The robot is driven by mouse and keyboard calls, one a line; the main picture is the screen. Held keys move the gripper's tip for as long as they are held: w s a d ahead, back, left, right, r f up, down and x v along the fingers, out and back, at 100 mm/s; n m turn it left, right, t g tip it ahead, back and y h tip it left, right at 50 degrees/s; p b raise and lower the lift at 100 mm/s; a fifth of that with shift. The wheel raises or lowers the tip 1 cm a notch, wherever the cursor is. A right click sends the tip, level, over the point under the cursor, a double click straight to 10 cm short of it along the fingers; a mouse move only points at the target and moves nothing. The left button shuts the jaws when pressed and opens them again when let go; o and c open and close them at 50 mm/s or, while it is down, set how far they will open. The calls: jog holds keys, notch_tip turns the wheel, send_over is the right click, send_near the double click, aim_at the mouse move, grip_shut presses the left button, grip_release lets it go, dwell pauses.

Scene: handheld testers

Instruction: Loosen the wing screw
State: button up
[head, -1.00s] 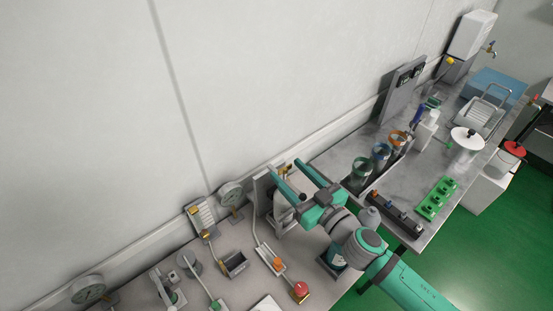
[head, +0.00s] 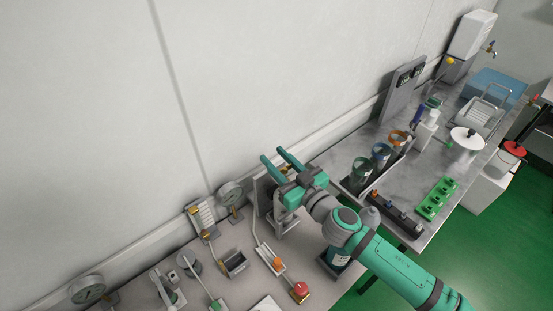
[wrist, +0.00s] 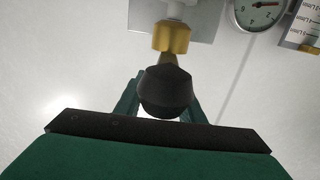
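I cannot make out a wing shape that marks the wing screw. In the wrist view, a black rounded knob (wrist: 167,92) on a brass stem stands between my gripper's green fingers. Behind it is a brass fitting (wrist: 172,36) on a pale grey plate (wrist: 199,20). My gripper (head: 272,154) is at the grey upright stand (head: 262,188) near the wall; its two fingers are apart, one on each side of the knob. Contact with the knob is not clear. In the head view, my gripper hides the knob.
A round gauge (head: 231,192) stands left of the stand; it also shows in the wrist view (wrist: 258,10). A red-topped device (head: 300,290) is in front on the bench. Several other testers crowd the bench.

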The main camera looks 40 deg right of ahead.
jog(key=c, duration=0.4)
jog(key=shift+n+y, duration=0.3)
jog(key=shift+s+a+f+n+g+y, duration=0.1)
jog(key=shift+s+a+n+g+y, duration=0.35)
jog(key=shift+n+g+y, duration=1.75)
jog(key=shift+s+a+r+n+g+y, duration=0.1)
jog(key=shift+s+a+n+g+y, duration=0.2)
jog(key=shift+a+n+g+y, duration=1.35)
jog(key=shift+s+d+f+n+g+y, duration=0.1)
jog(key=shift+s+d+n+g+y, duration=0.65)
jog(key=shift+n+y, duration=2.25)
jog(key=shift+w+a+m+g+y, duration=0.2)
jog(key=shift+m+g+y, duration=0.15)
jog(key=shift+y, duration=0.2)
jog(key=shift+w+a+m+g+y, duration=0.15)
jog(key=shift+m+g+y, duration=0.1)
jog(key=shift+m+y, duration=0.2)
jog(key=o, duration=1.1)
